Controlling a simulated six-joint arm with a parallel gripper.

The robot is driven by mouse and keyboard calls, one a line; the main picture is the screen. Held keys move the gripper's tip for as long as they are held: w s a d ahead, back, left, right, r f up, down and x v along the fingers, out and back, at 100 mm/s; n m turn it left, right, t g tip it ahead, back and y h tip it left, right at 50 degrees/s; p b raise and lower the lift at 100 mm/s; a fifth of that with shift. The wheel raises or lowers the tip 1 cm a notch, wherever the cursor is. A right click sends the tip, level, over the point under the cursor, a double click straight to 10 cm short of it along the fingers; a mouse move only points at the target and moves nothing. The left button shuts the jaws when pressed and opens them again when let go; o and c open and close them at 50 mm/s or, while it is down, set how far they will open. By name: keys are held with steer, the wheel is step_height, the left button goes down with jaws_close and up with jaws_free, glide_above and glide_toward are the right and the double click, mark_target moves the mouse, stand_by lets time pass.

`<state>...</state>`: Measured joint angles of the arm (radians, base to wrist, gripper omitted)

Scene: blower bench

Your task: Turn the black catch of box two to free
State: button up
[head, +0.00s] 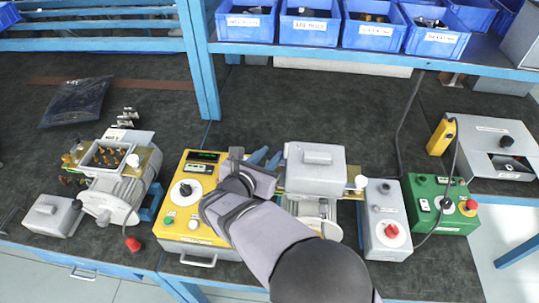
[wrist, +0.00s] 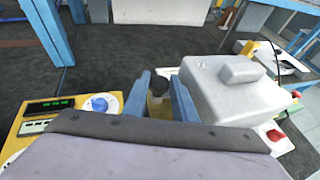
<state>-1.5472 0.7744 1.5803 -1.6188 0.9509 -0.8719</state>
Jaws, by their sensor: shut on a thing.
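A grey terminal box with a closed lid (head: 315,170) sits on top of the motor in the middle of the bench. It also shows on the right in the wrist view (wrist: 228,92). I cannot read a number on it. My gripper (head: 265,157) is at the box's left side, its blue fingers pointing away from me. In the wrist view my gripper (wrist: 163,98) is shut on the black catch (wrist: 160,83), which stands above a yellowish part between the fingers. The catch is hidden in the head view, and its turn position is unclear.
A yellow meter unit (head: 178,222) stands left of my arm. An open motor box (head: 108,155) is farther left. A grey switch box (head: 385,210) and a green control box (head: 435,200) stand right. Blue bins (head: 310,27) line the shelf above.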

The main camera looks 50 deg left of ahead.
steer(key=shift+a, duration=0.1)
steer(key=shift+s+a+f+m+t+h, duration=0.1)
steer(key=shift+m+t+h, duration=0.2)
steer(key=shift+m+h, duration=0.55)
steer(key=shift+a+m+t+h, duration=0.1)
steer(key=shift+m+t+h, duration=0.2)
steer(key=shift+m+h, duration=0.5)
steer(key=shift+h, duration=0.35)
steer(key=shift+a+m+h, duration=0.1)
steer(key=shift+m+h, duration=0.9)
steer(key=shift+m, duration=0.05)
steer(key=o, duration=0.8)
steer(key=shift+s, duration=0.15)
